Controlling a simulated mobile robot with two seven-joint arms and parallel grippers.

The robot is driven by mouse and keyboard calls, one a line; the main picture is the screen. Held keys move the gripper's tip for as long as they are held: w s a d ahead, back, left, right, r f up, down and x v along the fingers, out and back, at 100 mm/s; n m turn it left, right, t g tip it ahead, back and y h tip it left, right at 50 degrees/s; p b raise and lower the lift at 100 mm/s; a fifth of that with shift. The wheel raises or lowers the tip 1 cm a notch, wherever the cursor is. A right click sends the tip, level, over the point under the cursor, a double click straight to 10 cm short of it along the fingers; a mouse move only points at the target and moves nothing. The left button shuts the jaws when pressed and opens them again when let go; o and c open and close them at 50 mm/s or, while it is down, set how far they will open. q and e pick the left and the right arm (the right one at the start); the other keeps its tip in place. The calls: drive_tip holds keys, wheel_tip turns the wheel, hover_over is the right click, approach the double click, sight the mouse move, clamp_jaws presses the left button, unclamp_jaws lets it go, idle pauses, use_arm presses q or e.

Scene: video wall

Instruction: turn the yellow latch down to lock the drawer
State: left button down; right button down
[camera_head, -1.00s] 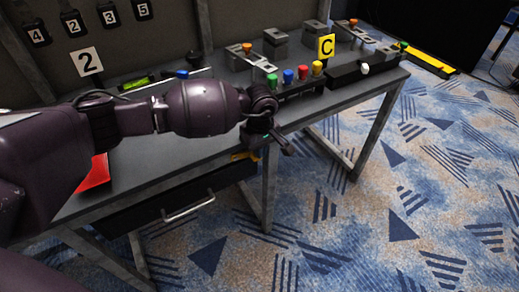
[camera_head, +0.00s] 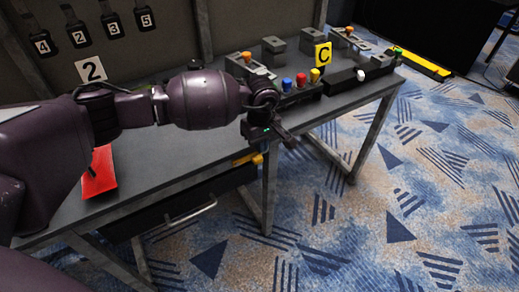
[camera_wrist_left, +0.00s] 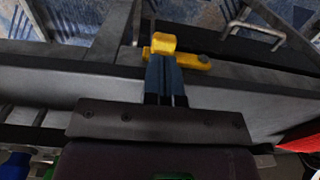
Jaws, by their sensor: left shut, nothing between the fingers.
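The yellow latch (camera_head: 245,158) sits on the table's front edge, above the right end of the dark drawer (camera_head: 160,208). Its bar lies roughly level along the edge. In the left wrist view, the latch (camera_wrist_left: 190,57) shows a squarish knob at its left end and a bar running right. My left gripper (camera_head: 286,138) is shut and empty, just in front of the table edge by the latch. In the wrist view its fingers (camera_wrist_left: 165,62) overlap the latch near the knob; I cannot tell whether they touch. My right gripper is not in view.
The drawer's metal handle (camera_head: 190,213) sticks out at the front. A red object (camera_head: 98,175) lies on the table (camera_head: 160,160) at left. The floor in front is clear.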

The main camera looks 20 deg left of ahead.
sight(261, 158)
use_arm(q)
wheel_tip(261, 158, up, 11)
drive_tip(key=p, duration=0.1)
drive_tip(key=shift+f, duration=0.2)
